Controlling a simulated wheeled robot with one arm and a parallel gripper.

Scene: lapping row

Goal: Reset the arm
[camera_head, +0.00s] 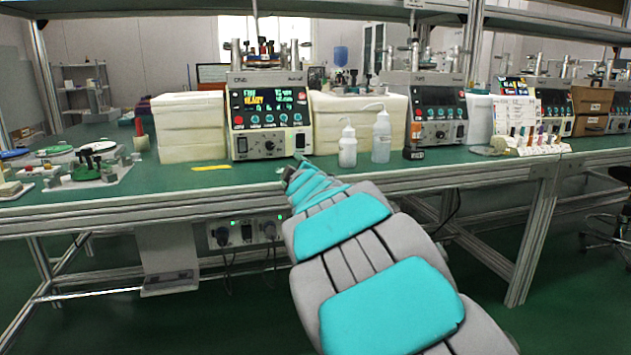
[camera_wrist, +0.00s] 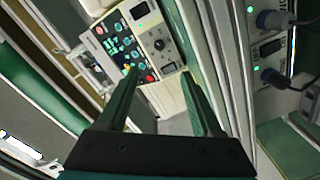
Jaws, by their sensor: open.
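My arm reaches forward from the lower right in the head view, its grey and turquoise links ending near the front edge of the bench. My gripper (camera_head: 293,172) is small there, just in front of the lit lapping machine. In the wrist view my gripper (camera_wrist: 163,95) shows two dark green fingers spread apart with nothing between them. Beyond the fingers is the machine's control panel (camera_wrist: 128,42), tilted in the picture. The same lapping machine (camera_head: 268,115) stands on the bench in the head view with its display lit.
The green bench (camera_head: 420,172) runs across the head view. White foam blocks (camera_head: 188,127) flank the machine. Two white bottles (camera_head: 347,146) stand right of my gripper. A fixture plate (camera_head: 90,170) lies at left. A power box (camera_head: 245,232) hangs under the bench. The green floor in front is open.

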